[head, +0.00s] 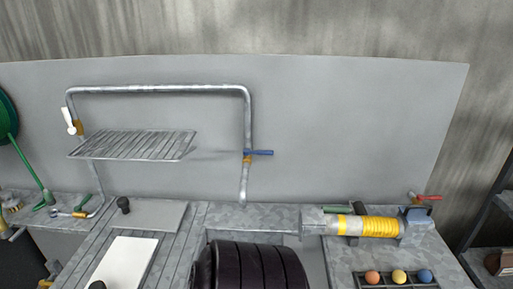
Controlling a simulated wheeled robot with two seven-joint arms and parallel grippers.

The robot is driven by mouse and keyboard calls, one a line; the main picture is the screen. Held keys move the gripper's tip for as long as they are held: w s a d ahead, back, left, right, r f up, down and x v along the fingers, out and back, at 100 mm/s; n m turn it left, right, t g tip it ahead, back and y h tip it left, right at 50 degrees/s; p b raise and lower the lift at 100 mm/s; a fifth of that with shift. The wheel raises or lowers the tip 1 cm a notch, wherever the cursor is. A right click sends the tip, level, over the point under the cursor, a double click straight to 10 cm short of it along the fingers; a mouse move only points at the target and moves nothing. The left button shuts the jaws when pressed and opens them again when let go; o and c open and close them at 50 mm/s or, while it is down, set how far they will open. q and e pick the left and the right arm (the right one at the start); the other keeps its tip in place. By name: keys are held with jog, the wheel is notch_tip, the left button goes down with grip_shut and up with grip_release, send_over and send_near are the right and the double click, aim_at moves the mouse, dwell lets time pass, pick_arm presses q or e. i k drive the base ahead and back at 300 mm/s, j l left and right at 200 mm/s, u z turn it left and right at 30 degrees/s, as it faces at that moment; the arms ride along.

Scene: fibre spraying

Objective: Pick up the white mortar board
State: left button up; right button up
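A flat white board (125,262), which looks like the mortar board, lies on a grey slatted surface at the lower left of the head view. Its near end is cut off by the bottom edge of the picture. A small black knob stands at its near left side, partly cut off. Neither of my grippers is in view, and nothing is seen touching the board.
A grey plate with a black knob (124,204) lies behind the board. A large black ribbed cylinder (262,266) stands to its right. A pipe frame with a wire rack (135,145) rises behind.

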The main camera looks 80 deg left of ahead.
aim_at(124, 265)
jog(key=u, duration=3.9)
jog(key=k+l+u, duration=0.2)
jog(key=l+u, duration=0.15)
jog(key=k+l+u, duration=0.25)
jog(key=u, duration=0.15)
jog(key=k+l+u, duration=0.35)
jog(key=i+j, duration=0.05)
jog(key=j, duration=0.05)
